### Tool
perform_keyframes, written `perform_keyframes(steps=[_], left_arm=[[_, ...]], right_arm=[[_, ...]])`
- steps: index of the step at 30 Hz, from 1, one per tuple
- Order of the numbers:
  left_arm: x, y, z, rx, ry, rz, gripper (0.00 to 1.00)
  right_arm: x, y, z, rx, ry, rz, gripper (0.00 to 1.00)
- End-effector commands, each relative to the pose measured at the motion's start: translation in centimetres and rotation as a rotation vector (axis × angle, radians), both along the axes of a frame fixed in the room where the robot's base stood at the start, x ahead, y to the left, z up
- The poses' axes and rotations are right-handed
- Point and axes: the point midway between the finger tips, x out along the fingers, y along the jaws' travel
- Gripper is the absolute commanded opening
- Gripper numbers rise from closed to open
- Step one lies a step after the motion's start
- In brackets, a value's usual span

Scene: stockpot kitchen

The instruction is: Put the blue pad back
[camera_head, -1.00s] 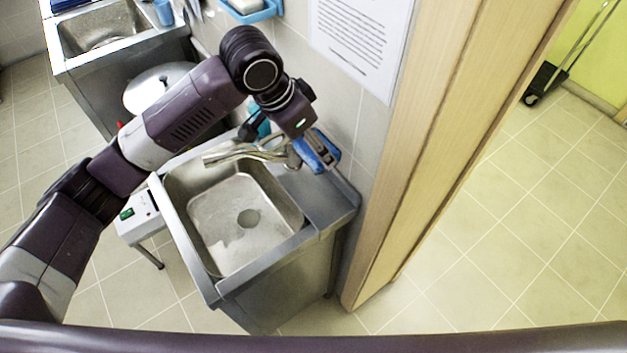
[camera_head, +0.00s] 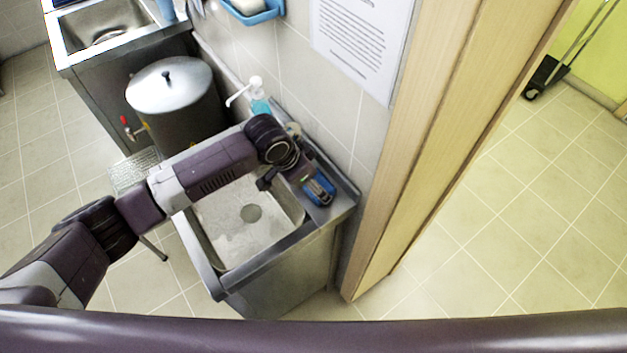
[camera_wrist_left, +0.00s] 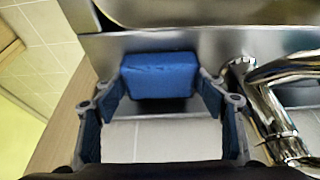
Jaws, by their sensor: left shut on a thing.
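The blue pad (camera_wrist_left: 158,76) is a small blue block, held between the two fingertips of my left gripper in the left wrist view. In the head view my left gripper (camera_head: 319,188) is shut on it, over the steel ledge at the right side of the sink (camera_head: 236,222). I cannot tell whether the pad touches the ledge. My right gripper is not in view.
The chrome faucet (camera_wrist_left: 283,100) stands close beside the gripper in the wrist view. A soap bottle (camera_head: 258,98) and a lidded steel pot (camera_head: 172,88) are behind the arm. A wooden door frame (camera_head: 440,130) rises just right of the sink.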

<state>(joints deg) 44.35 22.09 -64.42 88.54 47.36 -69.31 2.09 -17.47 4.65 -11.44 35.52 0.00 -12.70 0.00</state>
Motion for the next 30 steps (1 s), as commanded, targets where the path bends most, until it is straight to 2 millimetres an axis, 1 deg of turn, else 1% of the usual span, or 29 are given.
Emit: perform_keyframes(steps=[2,7,8,12,22,26,27,30], left_arm=[[0.0,0.0,0.0,-0.001,-0.001,-0.001,0.45],[0.0,0.0,-0.2,-0.001,0.001,0.000,0.45],[0.0,0.0,-0.1,0.000,0.000,-0.001,0.68],[0.0,0.0,-0.1,0.000,0.000,0.000,0.82],[0.0,0.0,0.2,-0.001,-0.001,0.000,0.82],[-0.2,0.2,0.7,-0.003,-0.001,-0.001,0.82],[-0.3,0.5,1.0,-0.002,-0.001,-0.002,0.82],[-1.4,2.1,0.8,0.001,0.000,-0.001,0.82]], right_arm=[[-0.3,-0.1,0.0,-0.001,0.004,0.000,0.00],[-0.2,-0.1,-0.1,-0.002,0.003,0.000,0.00],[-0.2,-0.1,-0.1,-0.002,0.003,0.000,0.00],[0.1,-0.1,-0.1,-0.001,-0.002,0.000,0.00],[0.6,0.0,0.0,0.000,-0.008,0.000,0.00],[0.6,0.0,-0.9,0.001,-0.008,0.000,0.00],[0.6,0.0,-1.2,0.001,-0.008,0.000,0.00],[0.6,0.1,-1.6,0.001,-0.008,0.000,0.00]])
